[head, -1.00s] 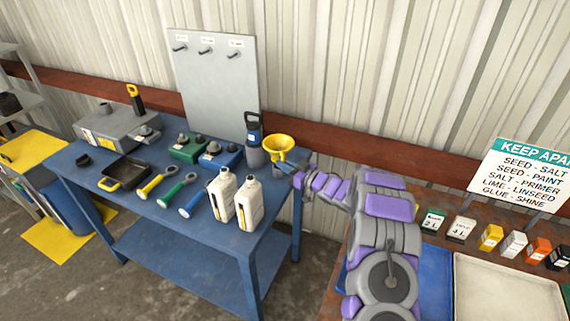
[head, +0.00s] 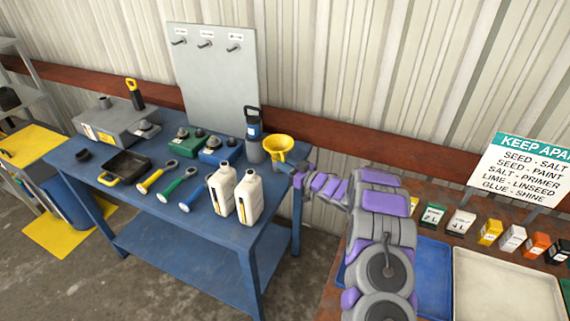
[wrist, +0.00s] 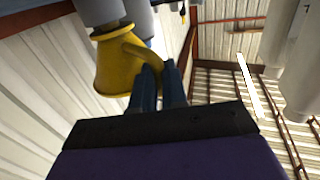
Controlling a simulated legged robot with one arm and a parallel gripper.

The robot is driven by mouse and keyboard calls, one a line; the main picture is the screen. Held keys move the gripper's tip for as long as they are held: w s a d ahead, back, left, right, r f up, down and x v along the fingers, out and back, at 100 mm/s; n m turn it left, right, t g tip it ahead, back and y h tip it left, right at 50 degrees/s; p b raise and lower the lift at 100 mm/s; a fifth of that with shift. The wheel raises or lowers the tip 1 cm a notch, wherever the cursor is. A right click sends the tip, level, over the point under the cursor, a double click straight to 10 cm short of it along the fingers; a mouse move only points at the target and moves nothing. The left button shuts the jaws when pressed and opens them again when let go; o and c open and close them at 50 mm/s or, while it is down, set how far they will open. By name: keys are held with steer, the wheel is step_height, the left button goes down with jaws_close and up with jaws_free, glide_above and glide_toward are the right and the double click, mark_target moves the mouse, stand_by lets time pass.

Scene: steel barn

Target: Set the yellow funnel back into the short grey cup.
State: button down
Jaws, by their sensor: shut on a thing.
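The yellow funnel (head: 279,148) is upright over the back right corner of the blue table, wide mouth up. My gripper (head: 298,178) reaches in from the right. In the wrist view my gripper (wrist: 158,76) is shut on the handle of the funnel (wrist: 112,68). That view is upside down, and the funnel's narrow end meets the end of a grey cylinder (wrist: 98,10), which looks like the short grey cup. I cannot tell whether the spout is inside it. In the head view the short cup is mostly hidden below the funnel.
A taller grey holder (head: 255,152) with a blue-and-black tool stands just left of the funnel. Two white jugs (head: 248,198) stand at the table's front right. Tools and a dark tray (head: 124,164) fill the left. A rusty bench (head: 462,228) with trays is at the right.

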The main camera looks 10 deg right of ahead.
steer(key=shift+f, duration=0.5)
steer(key=c, duration=1.1)
jaws_free()
steer(key=shift+s+d, duration=0.1)
steer(key=p+v, duration=0.2)
steer(key=v, duration=1.5)
steer(key=shift+d+f, duration=0.1)
steer(key=shift+p, duration=0.3)
